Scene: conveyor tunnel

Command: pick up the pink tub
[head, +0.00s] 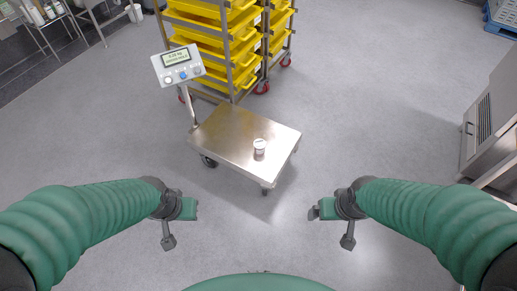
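A small round tub (259,147) with a pale lid and a darker brownish-pink band stands upright on the steel platform of a wheeled scale (235,132). It sits towards the platform's right side, and its colour is hard to make out at this size. My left gripper (181,214) is in front of the scale, to the lower left, apart from the tub. My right gripper (330,214) is to the lower right, also apart from the tub. Neither gripper appears to hold anything. Their finger gaps are too small and dark to judge.
The scale's display head (177,65) rises on a post at the platform's left. A rack of yellow trays (215,45) on red casters stands behind it. A steel cabinet (489,128) is at the right edge, a blue crate (502,18) at the top right. The surrounding grey floor is clear.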

